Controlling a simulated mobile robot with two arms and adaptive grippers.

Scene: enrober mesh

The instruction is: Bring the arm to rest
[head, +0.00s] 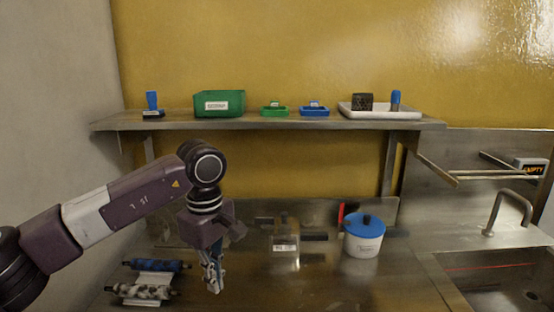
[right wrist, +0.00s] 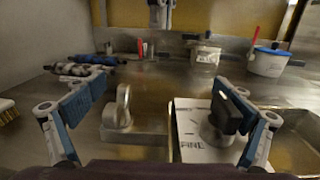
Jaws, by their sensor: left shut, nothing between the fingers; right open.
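My left arm (head: 140,195) comes in from the left in the head view, bent at the elbow, with its hand pointing down. My left gripper (head: 214,280) is shut and empty above the steel counter (head: 320,285), just right of two rollers (head: 152,265). My right gripper (right wrist: 160,90) shows only in the right wrist view. Its fingers are wide apart with nothing gripped. Beyond and between them are a grey metal piece with a ring-shaped handle (right wrist: 122,108) and a white lettered sheet (right wrist: 192,125). A dark-handled object (right wrist: 222,118) stands on the sheet, partly behind the right finger.
A clear labelled container (head: 285,242) and a white pot with a blue lid (head: 364,240) stand on the counter. A shelf (head: 270,124) above holds a green bin (head: 220,103), small trays and a white tray (head: 380,112). A sink (head: 500,285) with a tap (head: 512,200) is at right.

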